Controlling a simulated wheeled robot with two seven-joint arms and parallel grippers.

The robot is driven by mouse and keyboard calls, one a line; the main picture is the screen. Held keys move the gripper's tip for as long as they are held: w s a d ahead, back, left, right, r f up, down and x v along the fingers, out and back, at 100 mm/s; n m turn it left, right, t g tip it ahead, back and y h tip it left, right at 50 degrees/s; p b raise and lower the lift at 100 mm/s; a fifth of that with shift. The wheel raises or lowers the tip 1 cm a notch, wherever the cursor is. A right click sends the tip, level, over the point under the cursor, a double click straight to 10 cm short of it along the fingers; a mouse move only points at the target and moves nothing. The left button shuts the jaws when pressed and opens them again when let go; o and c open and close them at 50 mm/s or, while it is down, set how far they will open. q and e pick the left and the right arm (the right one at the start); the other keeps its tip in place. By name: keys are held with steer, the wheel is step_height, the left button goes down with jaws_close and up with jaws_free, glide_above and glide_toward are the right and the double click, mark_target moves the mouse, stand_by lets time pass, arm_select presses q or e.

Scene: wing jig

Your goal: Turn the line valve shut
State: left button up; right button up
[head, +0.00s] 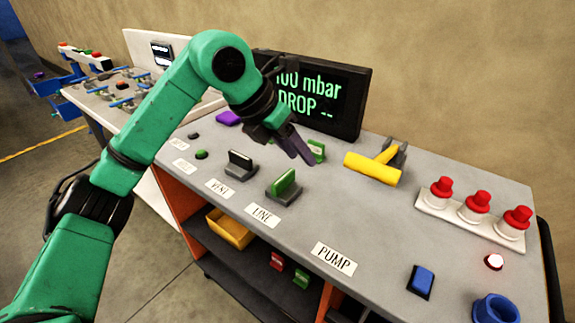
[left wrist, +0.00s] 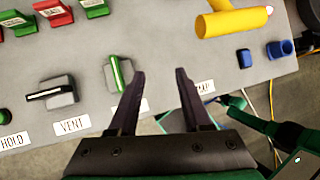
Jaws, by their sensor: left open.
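The line valve (head: 284,187) is a green upright handle on a grey base, behind the LINE label (head: 263,215). It also shows in the left wrist view (left wrist: 120,75), with its handle running roughly away from the label. My left gripper (head: 308,157) is open and empty, above the bench behind and to the right of the valve in the head view. In the left wrist view, its fingers (left wrist: 160,73) are to the right of the valve, with the left fingertip close beside it. Whether they touch is unclear.
The vent valve (head: 240,165), with a dark handle, stands left of the line valve. A green piece (head: 317,150) is close to my left fingertips. A screen (head: 318,98) reads "mbar DROP".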

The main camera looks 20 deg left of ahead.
mark_target(282, 178)
arm_select(q)
steer(key=w+a+r+n+y, duration=0.1)
steer(key=a+n+y, duration=0.15)
steer(key=a, duration=0.45)
steer(key=shift+m+y, duration=0.35)
steer(key=shift+m, duration=0.2)
steer(key=x, duration=0.7)
steer(key=p+x, duration=0.1)
steer(key=x, duration=0.6)
steer(key=shift+s+d+f+p, duration=0.1)
steer(key=shift+s+d+p, duration=0.05)
steer(key=shift+d+p, duration=0.15)
jaws_close()
arm_select(e)
steer(key=shift+w+a+r, duration=0.1)
steer(key=shift+w+r, duration=0.15)
steer(key=shift+r, duration=0.55)
